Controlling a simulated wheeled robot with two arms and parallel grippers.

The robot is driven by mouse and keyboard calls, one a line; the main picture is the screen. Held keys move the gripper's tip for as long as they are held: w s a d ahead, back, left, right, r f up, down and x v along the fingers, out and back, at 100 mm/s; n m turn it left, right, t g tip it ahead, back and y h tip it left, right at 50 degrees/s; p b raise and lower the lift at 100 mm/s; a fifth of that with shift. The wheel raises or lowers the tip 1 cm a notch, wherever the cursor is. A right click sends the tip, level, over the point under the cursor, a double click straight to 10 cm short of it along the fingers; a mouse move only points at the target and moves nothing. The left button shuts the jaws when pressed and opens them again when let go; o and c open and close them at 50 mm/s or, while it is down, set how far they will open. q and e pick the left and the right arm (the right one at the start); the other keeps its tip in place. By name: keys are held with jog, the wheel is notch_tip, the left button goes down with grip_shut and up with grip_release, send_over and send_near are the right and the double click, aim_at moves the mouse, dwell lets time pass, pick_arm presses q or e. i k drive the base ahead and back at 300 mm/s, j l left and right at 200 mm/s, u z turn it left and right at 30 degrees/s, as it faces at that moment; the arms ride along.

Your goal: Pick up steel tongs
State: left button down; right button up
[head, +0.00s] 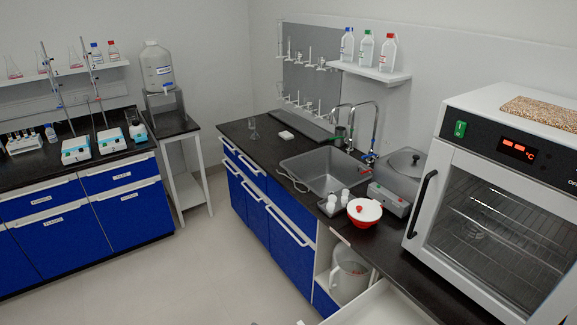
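A thin, pale, curved metal piece (292,181) lies over the front-left rim of the steel sink (318,160). It is too small to tell whether it is the steel tongs. No other thing in the head view can be made out as tongs. Neither of my grippers can be made out. A small pale tip shows at the bottom edge, too little to identify.
A pale drawer or panel (385,305) juts out at the bottom, below the oven (505,210). A red-and-white pot (364,211) stands near the counter's front edge. A jug (350,275) sits in an open compartment. The floor (190,265) at left is clear.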

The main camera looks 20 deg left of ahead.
aim_at(293, 179)
jog(key=i+j+u, duration=0.15)
jog(key=i+j, duration=0.3)
jog(key=i+j+u, duration=0.1)
jog(key=i+j, duration=0.3)
jog(key=i, duration=0.15)
jog(key=i+j+u, duration=0.15)
jog(key=i+j, duration=0.2)
jog(key=i, duration=0.15)
jog(key=i+j+u, duration=0.1)
jog(key=i+j, duration=0.2)
jog(key=i, duration=0.25)
